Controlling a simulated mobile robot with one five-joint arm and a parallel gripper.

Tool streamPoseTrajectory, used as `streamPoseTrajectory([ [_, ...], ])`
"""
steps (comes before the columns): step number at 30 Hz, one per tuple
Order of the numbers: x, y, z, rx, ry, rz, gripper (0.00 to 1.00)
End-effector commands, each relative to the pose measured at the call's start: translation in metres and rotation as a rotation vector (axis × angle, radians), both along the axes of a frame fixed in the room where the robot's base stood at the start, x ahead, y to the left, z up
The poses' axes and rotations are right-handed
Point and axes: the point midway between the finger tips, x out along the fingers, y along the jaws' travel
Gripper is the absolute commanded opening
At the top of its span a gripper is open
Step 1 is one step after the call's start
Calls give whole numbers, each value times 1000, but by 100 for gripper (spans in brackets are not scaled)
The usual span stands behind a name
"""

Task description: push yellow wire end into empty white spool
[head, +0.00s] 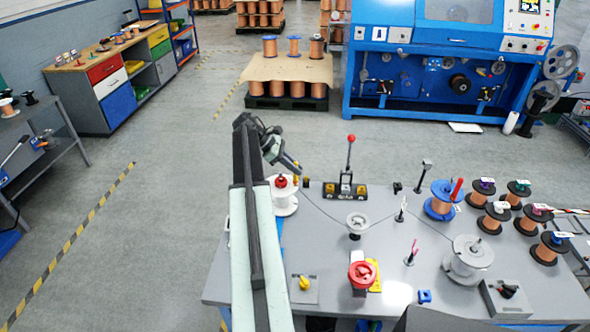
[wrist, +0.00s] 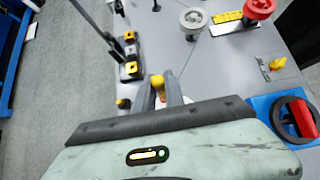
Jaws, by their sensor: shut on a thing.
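My gripper (wrist: 158,92) is shut on the yellow wire end (wrist: 157,82), which shows between its fingers in the wrist view. In the head view my gripper (head: 295,169) is above the far left part of the bench, close to a white spool (head: 285,208) with a red knob (head: 282,181) on top. This spool shows no copper and is partly behind my arm. The wire end is too small to make out in the head view. A thin wire crosses the bench past a small grey pulley (head: 357,224) toward a larger pale spool (head: 467,260).
A lever stand with a red ball (head: 351,139) rises just right of my gripper. A red-topped post (head: 362,273), a yellow knob (head: 304,283), a blue spool (head: 441,198) and several copper spools stand on the grey bench (head: 325,245).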

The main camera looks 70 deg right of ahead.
Motion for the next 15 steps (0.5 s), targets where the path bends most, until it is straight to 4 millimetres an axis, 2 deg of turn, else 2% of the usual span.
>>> streamPoseTrajectory([
  [15, 0, 0, -6, 0, 0, 0, 0],
])
